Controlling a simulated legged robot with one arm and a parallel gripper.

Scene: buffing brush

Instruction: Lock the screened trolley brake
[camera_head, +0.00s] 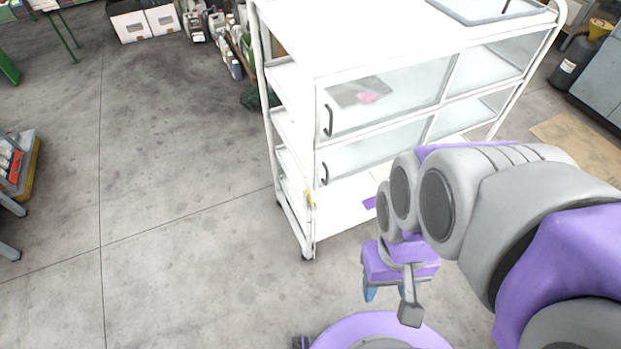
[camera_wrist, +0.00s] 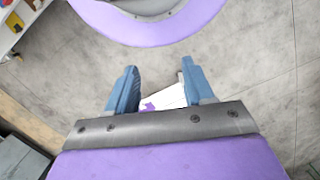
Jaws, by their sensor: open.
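The screened trolley (camera_head: 312,150) is white with clear glazed panels and dark handles, and stands upright at upper centre-right in the head view. A caster (camera_head: 308,256) shows under its near corner; I cannot make out a brake lever on it. A small yellow piece (camera_head: 310,198) sits on the near corner post, too small to identify. My gripper (camera_head: 388,292) hangs in front of the trolley, apart from it, pointing down. In the wrist view my gripper (camera_wrist: 160,88) has its two blue fingers spread and empty. My arm hides the trolley's lower right part.
Bare concrete floor (camera_head: 170,190) lies open left of the trolley. White boxes (camera_head: 145,20) and bottles stand at the back. A low cart (camera_head: 18,165) is at the left edge. A dark canister (camera_head: 575,60) and a cardboard sheet (camera_head: 580,140) are at the right.

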